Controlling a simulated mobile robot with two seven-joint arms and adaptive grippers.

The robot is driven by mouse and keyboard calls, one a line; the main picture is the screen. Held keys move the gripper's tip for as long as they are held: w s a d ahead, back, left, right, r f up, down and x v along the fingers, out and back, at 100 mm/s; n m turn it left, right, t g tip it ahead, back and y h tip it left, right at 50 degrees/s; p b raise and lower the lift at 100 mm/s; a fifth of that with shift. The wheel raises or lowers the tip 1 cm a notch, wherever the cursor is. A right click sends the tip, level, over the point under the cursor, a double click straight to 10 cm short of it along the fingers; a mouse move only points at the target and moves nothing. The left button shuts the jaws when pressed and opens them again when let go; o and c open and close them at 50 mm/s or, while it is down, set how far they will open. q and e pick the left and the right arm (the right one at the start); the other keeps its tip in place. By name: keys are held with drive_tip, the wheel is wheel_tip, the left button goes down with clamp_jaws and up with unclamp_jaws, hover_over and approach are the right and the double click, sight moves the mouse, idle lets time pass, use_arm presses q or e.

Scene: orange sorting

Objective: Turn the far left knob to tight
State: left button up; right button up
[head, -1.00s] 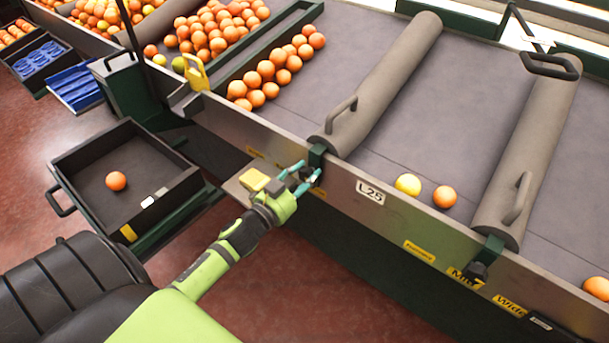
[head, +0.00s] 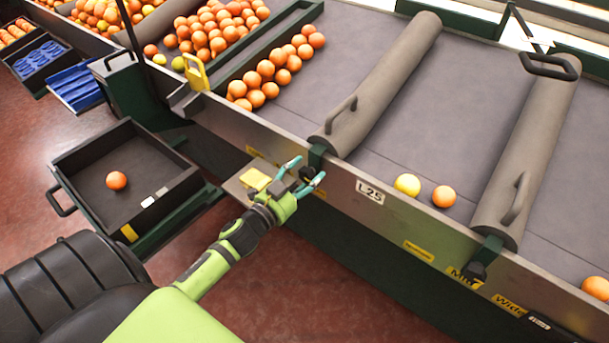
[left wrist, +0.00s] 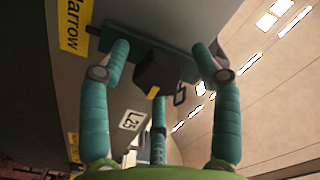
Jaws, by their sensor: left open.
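The far left knob is a small black knob (head: 307,174) on a dark green bracket (head: 316,156) at the near end of the left grey roller (head: 385,82). In the left wrist view the black knob (left wrist: 158,70) with a yellow mark sits between my fingers, below its green bracket. My left gripper (head: 305,174) is open, with its teal fingers on either side of the knob. In the left wrist view the fingers (left wrist: 160,75) stand apart from the knob. My right gripper is in neither view.
A label L25 (head: 370,191) is on the metal side rail, right of the knob. A second roller (head: 530,150) has its own black knob (head: 475,270) farther right. A yellow orange (head: 407,184) and an orange (head: 445,196) lie between the rollers. A black tray (head: 80,165) stands left.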

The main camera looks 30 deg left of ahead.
use_arm(q)
drive_tip(key=s, duration=1.2)
drive_tip(key=shift+a, duration=0.45)
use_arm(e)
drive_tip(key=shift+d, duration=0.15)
